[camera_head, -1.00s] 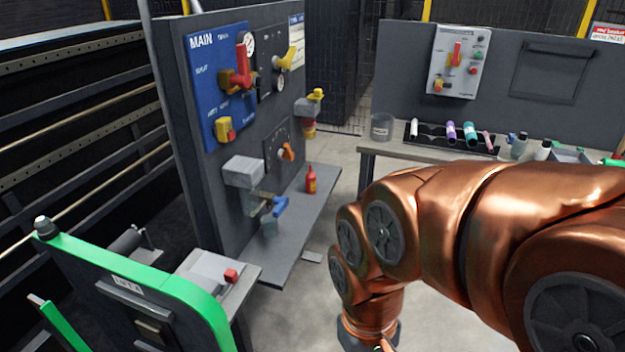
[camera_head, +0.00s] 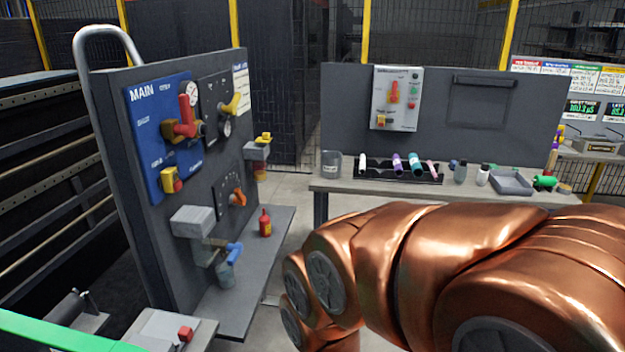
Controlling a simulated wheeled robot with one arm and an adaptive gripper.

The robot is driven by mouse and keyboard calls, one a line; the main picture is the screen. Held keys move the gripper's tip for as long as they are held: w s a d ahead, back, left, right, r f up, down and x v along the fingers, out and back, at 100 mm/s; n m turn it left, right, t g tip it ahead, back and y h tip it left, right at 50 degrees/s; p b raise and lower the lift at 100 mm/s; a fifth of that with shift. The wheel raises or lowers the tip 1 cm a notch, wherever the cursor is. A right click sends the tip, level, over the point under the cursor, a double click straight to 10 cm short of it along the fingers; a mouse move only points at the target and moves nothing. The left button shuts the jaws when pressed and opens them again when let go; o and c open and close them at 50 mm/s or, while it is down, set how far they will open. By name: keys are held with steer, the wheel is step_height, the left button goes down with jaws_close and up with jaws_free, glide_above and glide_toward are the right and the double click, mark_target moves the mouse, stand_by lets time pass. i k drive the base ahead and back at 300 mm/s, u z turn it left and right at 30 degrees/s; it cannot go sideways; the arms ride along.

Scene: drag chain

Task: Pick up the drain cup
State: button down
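A clear grey cup (camera_head: 331,163) stands upright at the left end of the back workbench, and it looks empty. A small grey cup-like vessel (camera_head: 225,275) sits under the blue-handled valve (camera_head: 234,254) low on the main panel. I cannot tell for certain which of the two is the drain cup. My copper arm crosses the lower right, in front of the workbench. My gripper is outside the picture, and nothing shows whether it holds anything.
The workbench (camera_head: 338,186) carries a black rack (camera_head: 437,180) of coloured tubes, bottles and a grey tray (camera_head: 511,182). A red bottle (camera_head: 265,224) stands on the panel's shelf (camera_head: 283,222). A green-edged stand (camera_head: 60,335) is at lower left. Some floor is clear between panel and bench.

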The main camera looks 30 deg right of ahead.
mark_target(226, 275)
steer(key=u, duration=0.9)
steer(key=k, duration=0.65)
steer(key=u, duration=0.2)
